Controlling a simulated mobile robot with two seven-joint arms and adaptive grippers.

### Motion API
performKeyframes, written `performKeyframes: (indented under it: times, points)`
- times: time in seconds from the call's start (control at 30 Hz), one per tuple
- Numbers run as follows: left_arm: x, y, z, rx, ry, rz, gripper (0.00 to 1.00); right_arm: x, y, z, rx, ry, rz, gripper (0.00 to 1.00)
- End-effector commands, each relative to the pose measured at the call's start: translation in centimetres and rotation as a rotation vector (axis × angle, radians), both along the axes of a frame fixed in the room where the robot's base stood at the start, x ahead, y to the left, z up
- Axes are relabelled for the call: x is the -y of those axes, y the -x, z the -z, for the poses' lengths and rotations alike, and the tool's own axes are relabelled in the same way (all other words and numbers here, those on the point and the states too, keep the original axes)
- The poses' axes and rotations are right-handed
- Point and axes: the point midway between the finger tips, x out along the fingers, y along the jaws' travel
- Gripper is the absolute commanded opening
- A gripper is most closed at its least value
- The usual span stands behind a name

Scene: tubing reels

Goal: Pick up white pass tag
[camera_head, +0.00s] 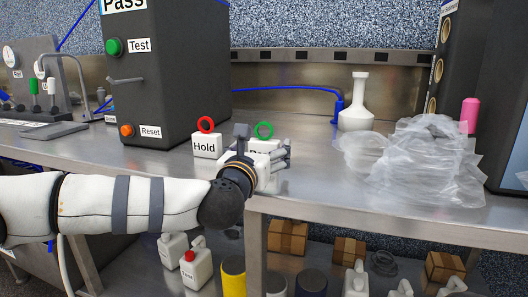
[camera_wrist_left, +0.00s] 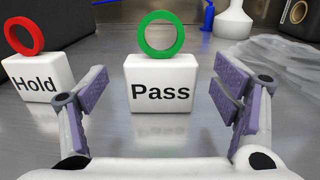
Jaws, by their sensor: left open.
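The white Pass tag (camera_wrist_left: 161,88) is a white block with a green ring (camera_wrist_left: 161,34) on top. It stands upright on the steel bench, straight ahead between the spread fingers of my left gripper (camera_wrist_left: 160,110). My right gripper is in neither view.
A white Hold tag (camera_head: 206,145) with a red ring stands close to the left. The dark test machine (camera_head: 165,85) rises behind it.

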Motion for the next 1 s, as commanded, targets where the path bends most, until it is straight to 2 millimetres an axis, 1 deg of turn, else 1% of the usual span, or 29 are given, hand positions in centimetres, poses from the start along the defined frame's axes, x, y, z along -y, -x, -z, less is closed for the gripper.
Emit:
performKeyframes:
  times: [0.03,0.1,0.17,0.4,0.47,0.5,0.57,0.6,0.63,0.9,0.97,1.0]
  points:
    - [0.3,-0.9,0.0,0.000,-0.001,-0.001,0.82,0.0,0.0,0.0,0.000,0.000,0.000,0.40]
    - [0.5,-1.8,0.1,-0.001,-0.001,-0.001,0.82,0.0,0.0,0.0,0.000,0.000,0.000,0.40]
    - [0.6,-2.3,0.1,-0.001,0.000,0.000,0.82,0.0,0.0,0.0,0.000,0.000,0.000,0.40]
    - [0.7,-2.5,0.1,-0.002,0.000,0.001,0.82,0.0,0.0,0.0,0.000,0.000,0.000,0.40]
    - [0.6,-2.5,0.1,-0.002,0.000,0.001,0.68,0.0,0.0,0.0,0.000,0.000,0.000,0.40]
    - [0.6,-2.5,0.1,-0.002,0.000,0.001,0.59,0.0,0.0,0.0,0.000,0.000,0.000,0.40]
    - [0.6,-2.5,0.1,-0.002,0.000,0.001,0.45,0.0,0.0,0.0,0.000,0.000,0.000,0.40]
    - [0.6,-2.5,0.1,-0.002,0.000,0.001,0.36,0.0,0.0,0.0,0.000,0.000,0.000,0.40]
    - [0.6,-2.5,0.1,-0.002,0.000,0.001,0.30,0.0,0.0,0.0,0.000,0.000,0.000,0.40]
    - [0.6,-2.5,-0.1,-0.001,-0.001,0.001,0.29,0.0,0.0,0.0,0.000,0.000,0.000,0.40]
    - [0.6,-2.5,-0.7,0.001,-0.001,0.000,0.29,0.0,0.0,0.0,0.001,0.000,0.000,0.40]
    - [0.6,-2.5,-1.5,0.003,0.001,0.000,0.29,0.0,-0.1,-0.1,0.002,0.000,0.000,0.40]
